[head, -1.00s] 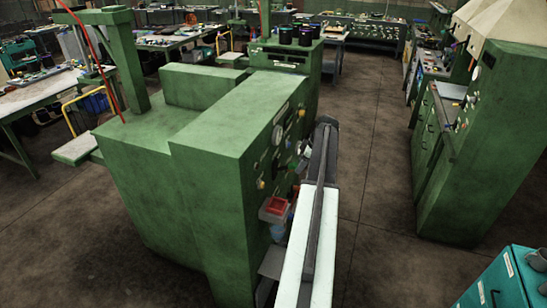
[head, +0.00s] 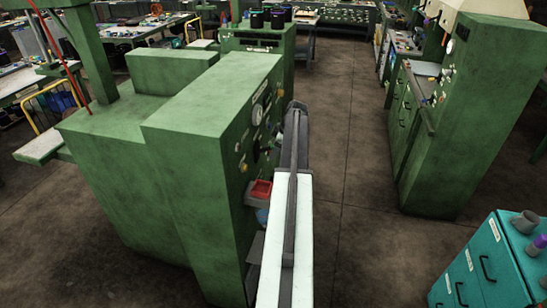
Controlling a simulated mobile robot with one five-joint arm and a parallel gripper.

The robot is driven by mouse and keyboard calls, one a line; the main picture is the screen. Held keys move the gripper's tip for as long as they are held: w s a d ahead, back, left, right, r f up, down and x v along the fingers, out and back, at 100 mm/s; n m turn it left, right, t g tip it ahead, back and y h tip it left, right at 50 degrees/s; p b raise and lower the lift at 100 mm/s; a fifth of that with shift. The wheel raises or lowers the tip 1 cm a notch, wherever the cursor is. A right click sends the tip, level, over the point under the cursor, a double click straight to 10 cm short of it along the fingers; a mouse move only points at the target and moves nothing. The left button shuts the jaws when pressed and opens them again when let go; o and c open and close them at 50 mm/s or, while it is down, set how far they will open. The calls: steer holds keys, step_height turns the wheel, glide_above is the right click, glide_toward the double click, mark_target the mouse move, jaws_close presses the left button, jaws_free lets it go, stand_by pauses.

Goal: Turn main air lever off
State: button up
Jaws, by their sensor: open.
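A large green machine (head: 175,195) stands left of centre. Its right-hand face is a control panel (head: 257,130) with a round gauge, knobs and small levers, seen at a steep slant. I cannot tell which of these is the main air lever. My white and dark arm reaches forward along the panel's right side, and its dark far end is level with the panel. The gripper's fingers are not visible; they are hidden beyond the arm's end.
A red bin (head: 259,191) sits on the panel side beside my arm. Another green machine (head: 445,130) stands at right, with a teal drawer cabinet (head: 490,268) at lower right. The floor aisle (head: 350,190) between them is clear.

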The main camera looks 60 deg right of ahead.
steer(key=shift+w+f, duration=0.1)
steer(key=shift+c, duration=0.2)
jaws_close()
steer(key=shift+w+d, duration=0.1)
stand_by(1.1)
